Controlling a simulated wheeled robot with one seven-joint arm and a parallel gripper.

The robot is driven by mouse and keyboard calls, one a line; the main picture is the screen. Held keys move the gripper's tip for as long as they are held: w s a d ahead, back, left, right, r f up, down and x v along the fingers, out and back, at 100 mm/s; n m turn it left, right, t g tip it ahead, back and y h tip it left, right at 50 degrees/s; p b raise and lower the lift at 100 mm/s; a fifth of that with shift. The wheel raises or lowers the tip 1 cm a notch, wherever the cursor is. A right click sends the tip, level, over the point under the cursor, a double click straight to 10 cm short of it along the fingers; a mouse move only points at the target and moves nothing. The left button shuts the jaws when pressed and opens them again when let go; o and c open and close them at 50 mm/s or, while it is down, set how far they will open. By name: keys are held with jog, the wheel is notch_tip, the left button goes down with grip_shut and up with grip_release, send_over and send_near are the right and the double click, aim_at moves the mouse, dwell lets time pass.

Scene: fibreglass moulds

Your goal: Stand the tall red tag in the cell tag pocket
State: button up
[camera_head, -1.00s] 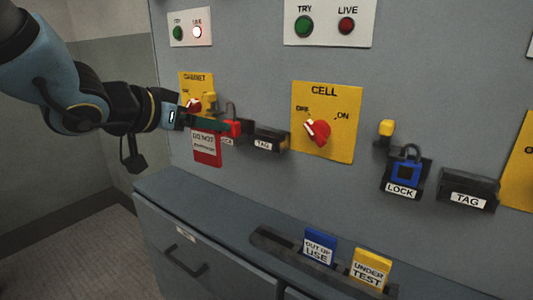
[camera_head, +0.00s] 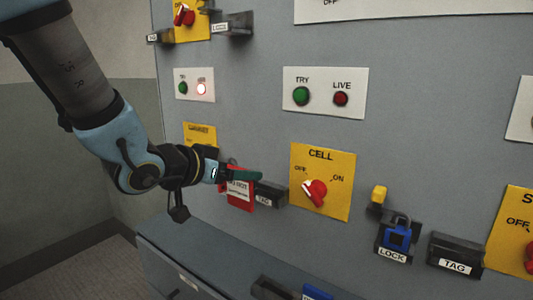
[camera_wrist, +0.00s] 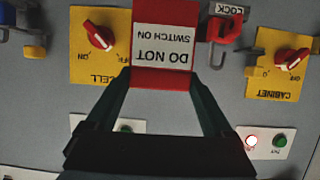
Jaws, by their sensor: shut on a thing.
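The tall red tag (camera_head: 240,194) has a white "DO NOT SWITCH ON" label. My gripper (camera_head: 250,175) is shut on it at one end, and it hangs in front of the panel, left of the yellow CELL plate (camera_head: 340,205). In the wrist view the tag (camera_wrist: 163,15) shows upside down between the fingertips (camera_wrist: 160,78). A dark pocket marked TAG (camera_head: 455,255) is right of the blue padlock's LOCK holder, on the CELL plate's right. It looks empty. Another TAG pocket (camera_head: 268,194) is just right of the held tag.
A blue padlock (camera_head: 398,235) is in the LOCK holder, with a yellow item (camera_head: 378,194) above it. A red padlock (camera_wrist: 222,28) shows beside the tag in the wrist view. Light plates (camera_head: 325,92) are above. A ledge (camera_head: 200,250) juts out below.

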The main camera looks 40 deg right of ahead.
jog(key=p, duration=0.2)
jog(key=shift+w+d+r+p, duration=0.15)
jog(key=shift+d+r+p, duration=0.15)
jog(key=shift+d, duration=0.1)
jog(key=w+d+p, duration=0.1)
jog(key=d, duration=0.2)
jog(key=d+p, duration=0.1)
jog(key=d, duration=0.2)
jog(key=w+d+p, duration=0.1)
jog(key=d+p, duration=0.1)
jog(key=d, duration=0.1)
jog(key=shift+w+d+f, duration=0.3)
jog(key=shift+d+f, duration=0.05)
jog(key=shift+f+p, duration=0.7)
jog(key=shift+f, duration=1.05)
jog(key=shift+f, duration=0.15)
jog(key=o, duration=1.1)
jog(key=shift+c, duration=0.2)
